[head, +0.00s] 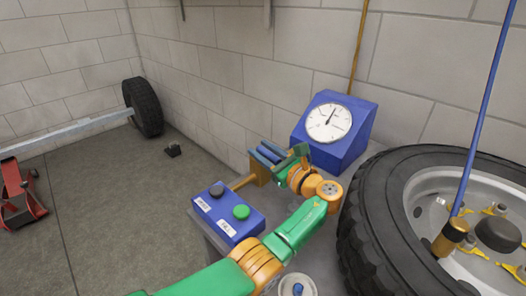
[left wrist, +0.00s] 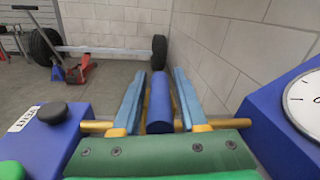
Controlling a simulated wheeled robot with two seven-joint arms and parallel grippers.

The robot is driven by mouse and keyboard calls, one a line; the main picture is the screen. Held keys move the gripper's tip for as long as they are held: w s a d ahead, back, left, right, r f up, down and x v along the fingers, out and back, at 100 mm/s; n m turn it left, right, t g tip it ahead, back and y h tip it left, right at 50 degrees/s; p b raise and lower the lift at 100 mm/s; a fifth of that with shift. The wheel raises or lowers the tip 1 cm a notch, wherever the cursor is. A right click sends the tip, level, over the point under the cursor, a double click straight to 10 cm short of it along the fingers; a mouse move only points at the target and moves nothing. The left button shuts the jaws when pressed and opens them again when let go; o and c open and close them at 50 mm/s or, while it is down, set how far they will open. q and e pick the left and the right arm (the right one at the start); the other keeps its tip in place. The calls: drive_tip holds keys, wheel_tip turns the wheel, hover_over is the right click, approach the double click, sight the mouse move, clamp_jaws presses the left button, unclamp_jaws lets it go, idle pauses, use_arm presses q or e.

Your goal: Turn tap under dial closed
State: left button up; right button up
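The tap has a blue handle (left wrist: 159,104), which sits across a yellow pipe (left wrist: 98,127) in the left wrist view. The pipe runs between a blue box with a round white dial (head: 329,122) and a blue control box (head: 228,213). My left gripper (head: 269,153) is at the tap, just left of and below the dial. In the left wrist view its two fingers (left wrist: 159,96) stand on either side of the handle, with narrow gaps showing on both sides. The gripper is open around the handle. In the head view the gripper partly hides the tap. My right gripper is not in view.
The control box carries a black knob (head: 216,191) and a green knob (head: 241,212). A large tyre (head: 366,222) stands close on the right, with a blue hose (head: 480,120) at its wheel. A block wall is behind. Open floor (head: 110,210) lies left, with a red jack (head: 22,195).

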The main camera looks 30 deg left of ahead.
sight(263, 149)
use_arm(q)
drive_tip(key=shift+o, duration=0.5)
drive_tip(key=shift+r, duration=0.1)
drive_tip(key=r+p, duration=0.1)
drive_tip(key=r, duration=0.1)
drive_tip(key=r+p, duration=0.1)
drive_tip(key=r, duration=0.1)
drive_tip(key=shift+s+d, duration=0.1)
drive_tip(key=shift+s, duration=0.1)
drive_tip(key=s+d+r+p, duration=0.1)
drive_tip(key=s+d+r, duration=0.2)
drive_tip(key=s, duration=0.3)
drive_tip(key=s+d+r+p, duration=0.2)
drive_tip(key=s+d+r, duration=0.1)
drive_tip(key=s+r, duration=0.2)
drive_tip(key=shift+s+d+r+p, duration=0.3)
drive_tip(key=shift+s+r, duration=0.1)
drive_tip(key=shift+s, duration=0.05)
